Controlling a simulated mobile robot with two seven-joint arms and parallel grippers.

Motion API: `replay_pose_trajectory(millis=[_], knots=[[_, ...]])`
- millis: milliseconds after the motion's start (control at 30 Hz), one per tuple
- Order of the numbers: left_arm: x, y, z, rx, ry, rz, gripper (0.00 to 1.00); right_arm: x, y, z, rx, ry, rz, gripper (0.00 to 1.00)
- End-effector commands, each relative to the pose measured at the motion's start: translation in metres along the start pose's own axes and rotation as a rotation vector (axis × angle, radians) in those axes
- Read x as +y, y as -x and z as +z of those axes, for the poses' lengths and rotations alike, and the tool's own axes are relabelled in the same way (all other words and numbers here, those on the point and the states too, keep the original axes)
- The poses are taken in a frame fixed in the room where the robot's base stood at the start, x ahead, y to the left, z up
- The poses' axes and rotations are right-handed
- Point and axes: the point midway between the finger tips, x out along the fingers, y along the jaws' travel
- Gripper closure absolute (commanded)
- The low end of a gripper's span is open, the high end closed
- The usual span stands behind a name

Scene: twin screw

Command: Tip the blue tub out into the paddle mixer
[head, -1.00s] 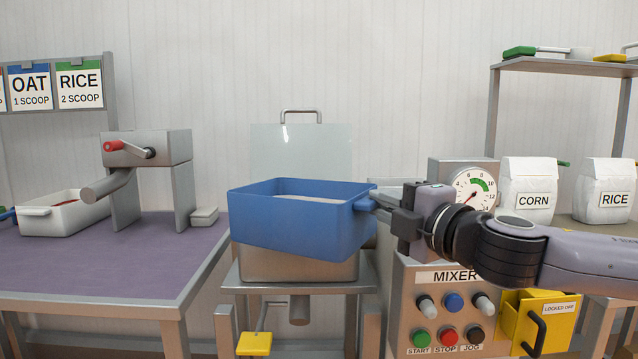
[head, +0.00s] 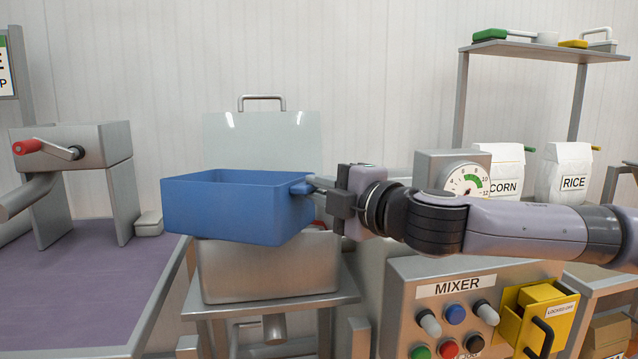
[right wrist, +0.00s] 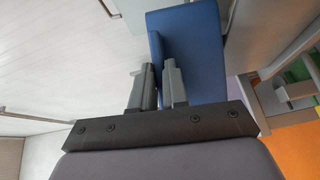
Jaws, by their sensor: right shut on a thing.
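The blue tub (head: 237,218) hangs in the air above the steel box of the paddle mixer (head: 265,275), offset a little to its left. The tub looks near level. Its inner blue wall shows, but I cannot see its floor or any contents. My right gripper (head: 318,190) is shut on the tub's handle at its right end. In the right wrist view the fingers (right wrist: 160,85) are at the blue tub (right wrist: 197,60). The mixer's clear lid (head: 262,142) stands upright behind the tub. The mixer's opening is mostly hidden by the tub. My left gripper is not in view.
The mixer's control panel (head: 455,315) and dial (head: 465,182) are at the right, below and behind my right arm. A purple-topped table (head: 90,285) with a cranked steel machine (head: 80,150) is at the left. Paper bags (head: 565,175) stand at the back right.

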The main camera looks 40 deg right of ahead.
Motion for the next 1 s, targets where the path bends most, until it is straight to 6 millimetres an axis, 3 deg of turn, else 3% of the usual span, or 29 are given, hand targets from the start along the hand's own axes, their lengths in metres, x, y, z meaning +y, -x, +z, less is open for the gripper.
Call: replay_pose_trajectory(millis=[33, 367, 700, 1000], knots=[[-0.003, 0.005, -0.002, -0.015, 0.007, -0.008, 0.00, 0.012, 0.000, -0.001, -0.001, -0.022, -0.006, 1.00], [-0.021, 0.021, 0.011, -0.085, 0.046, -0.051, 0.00, 0.026, 0.000, -0.002, -0.008, -0.192, -0.109, 1.00], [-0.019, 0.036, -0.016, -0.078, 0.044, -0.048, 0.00, 0.034, -0.002, 0.002, -0.013, -0.343, -0.199, 1.00], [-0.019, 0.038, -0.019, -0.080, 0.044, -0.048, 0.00, 0.034, -0.003, 0.003, -0.017, -0.399, -0.219, 1.00]])
